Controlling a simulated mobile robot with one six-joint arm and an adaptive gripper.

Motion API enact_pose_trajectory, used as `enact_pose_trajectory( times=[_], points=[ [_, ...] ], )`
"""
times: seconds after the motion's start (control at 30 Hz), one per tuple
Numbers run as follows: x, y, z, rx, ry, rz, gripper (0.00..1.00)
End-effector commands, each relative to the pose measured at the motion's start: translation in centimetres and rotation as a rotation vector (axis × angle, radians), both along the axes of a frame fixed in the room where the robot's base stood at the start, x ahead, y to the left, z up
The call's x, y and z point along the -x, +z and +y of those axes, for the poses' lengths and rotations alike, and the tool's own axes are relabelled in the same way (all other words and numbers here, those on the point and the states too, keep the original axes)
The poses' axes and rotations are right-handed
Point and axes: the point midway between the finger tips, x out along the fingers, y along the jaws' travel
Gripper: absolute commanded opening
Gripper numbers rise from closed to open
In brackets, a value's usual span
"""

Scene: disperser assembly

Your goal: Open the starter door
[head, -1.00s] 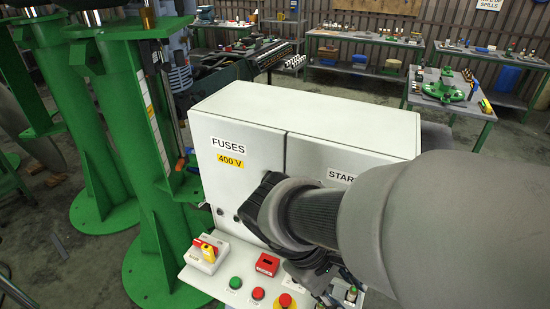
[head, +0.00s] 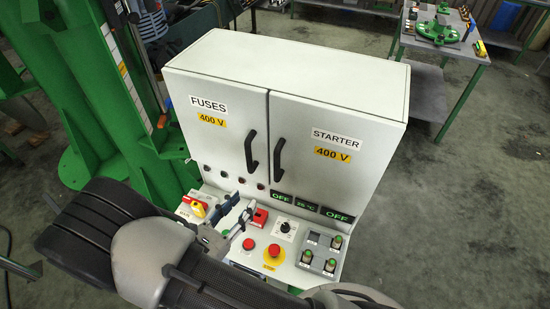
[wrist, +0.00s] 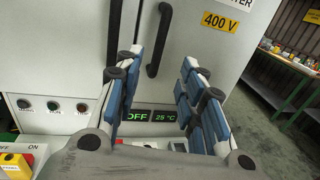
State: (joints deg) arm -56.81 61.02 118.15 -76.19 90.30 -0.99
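The grey starter door (head: 335,185) is the right door of the cabinet and is shut; it also shows in the wrist view (wrist: 190,62). Its black handle (head: 279,160) is on its left edge, beside the other door, and shows in the wrist view (wrist: 159,40). My gripper (head: 237,207) is in front of the cabinet, low and left of this handle, over the control panel. In the wrist view its blue-and-white fingers (wrist: 160,65) are apart with nothing between them. The handle appears beyond the finger gap, not touched.
The fuses door (head: 215,125) is shut, with its own handle (head: 251,151) close to the starter handle. The sloped panel below carries a red-yellow switch (head: 199,208), an emergency stop (head: 273,251) and green buttons. Floor right of the cabinet is clear.

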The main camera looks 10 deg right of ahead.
Motion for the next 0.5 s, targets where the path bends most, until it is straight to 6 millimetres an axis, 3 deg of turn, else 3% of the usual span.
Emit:
enact_pose_trajectory(
  times=[0.17, 0.5],
  points=[
    [-1.6, 0.0, -1.9, 0.0, -0.007, 0.0, 0.36],
    [-6.6, 0.0, -7.4, -0.003, -0.01, 0.0, 0.36]
  ],
)
